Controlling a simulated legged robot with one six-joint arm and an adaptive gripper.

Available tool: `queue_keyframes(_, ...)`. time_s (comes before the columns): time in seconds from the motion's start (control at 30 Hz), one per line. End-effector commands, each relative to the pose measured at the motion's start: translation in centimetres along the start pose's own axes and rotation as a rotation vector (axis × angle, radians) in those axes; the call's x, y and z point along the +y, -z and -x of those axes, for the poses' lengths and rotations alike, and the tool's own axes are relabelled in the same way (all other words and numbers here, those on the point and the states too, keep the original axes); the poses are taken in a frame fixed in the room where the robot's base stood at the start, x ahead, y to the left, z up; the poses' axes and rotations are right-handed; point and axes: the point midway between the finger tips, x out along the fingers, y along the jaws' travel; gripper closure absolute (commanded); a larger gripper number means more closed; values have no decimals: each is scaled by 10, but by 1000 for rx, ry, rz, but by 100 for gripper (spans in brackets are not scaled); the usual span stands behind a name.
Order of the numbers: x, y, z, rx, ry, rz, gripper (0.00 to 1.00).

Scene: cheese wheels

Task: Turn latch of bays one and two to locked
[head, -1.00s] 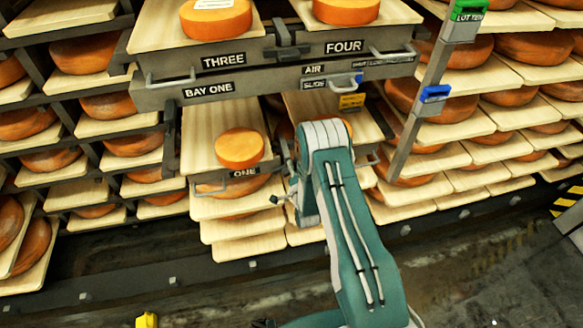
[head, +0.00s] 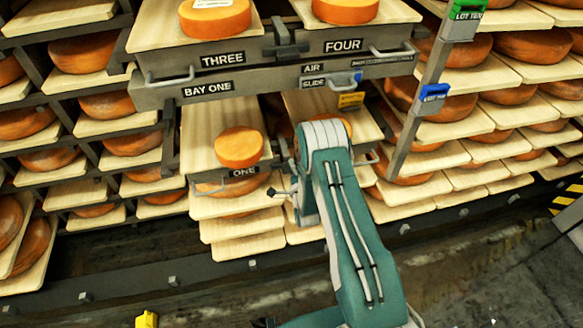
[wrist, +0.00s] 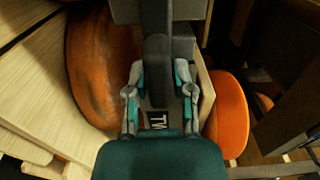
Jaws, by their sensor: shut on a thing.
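The latch of bays one and two shows in the wrist view as a dark grey bar (wrist: 157,60) running down between my fingers. My gripper (wrist: 159,92) is shut on this latch bar, a finger on each side. A partly covered plate with the letters "TW" (wrist: 158,120) lies just past the fingers. In the head view, my gripper end shows only in part (head: 281,192), right of the label ONE (head: 243,172). My arm hides the latch there, so I cannot tell its angle. Bay one's board (head: 200,140) carries an orange cheese wheel (head: 239,147).
Above is a grey beam marked BAY ONE (head: 207,89), with boards THREE and FOUR. Another dark latch (head: 286,38) stands between them. A slanted metal post (head: 420,110) with a blue tag stands to the right. Shelves of cheese surround the bay.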

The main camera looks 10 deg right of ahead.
Motion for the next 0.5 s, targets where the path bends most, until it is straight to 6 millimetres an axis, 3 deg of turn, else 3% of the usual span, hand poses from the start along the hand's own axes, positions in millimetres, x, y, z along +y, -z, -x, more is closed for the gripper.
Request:
queue_keyframes(0.23,4,3,2,8,-12,-2,100)
queue_keyframes(0.27,4,3,2,8,-12,-2,64)
queue_keyframes(0.3,4,3,2,8,-12,-2,46)
queue_keyframes(0.33,4,3,2,8,-12,-2,40)
queue_keyframes(0.5,2,2,1,5,-7,0,40)
